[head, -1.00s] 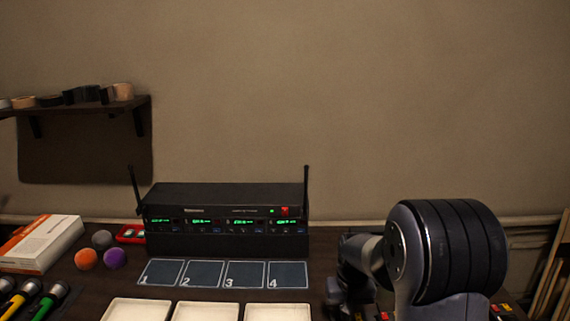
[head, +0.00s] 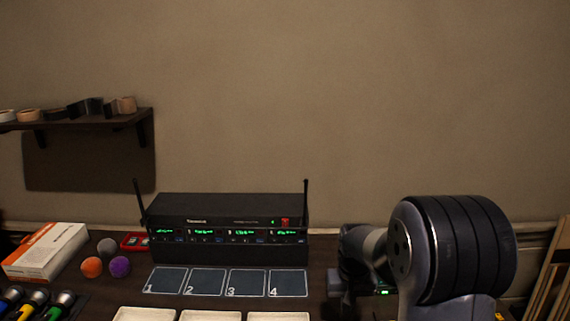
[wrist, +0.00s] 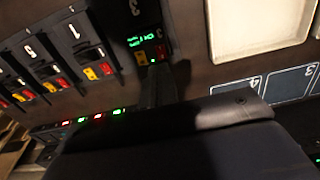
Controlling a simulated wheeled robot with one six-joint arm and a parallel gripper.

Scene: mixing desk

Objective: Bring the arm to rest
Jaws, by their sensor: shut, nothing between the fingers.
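My arm (head: 450,250) stands at the right of the head view, folded, with its thick dark joint raised over the desk. My gripper is not clearly visible in the head view. In the wrist view, my gripper (wrist: 158,85) shows as a narrow dark shape over the desk, shut with nothing held. It points toward a small dark device with a green display (wrist: 140,42), and I cannot tell whether they touch.
A black receiver (head: 230,228) with two antennas stands at the back, behind numbered squares (head: 205,281). White trays (head: 215,315) lie in front. Numbered dark units (wrist: 70,55) with red and yellow parts stand near my gripper. A box (head: 45,252) and foam balls (head: 119,266) are left.

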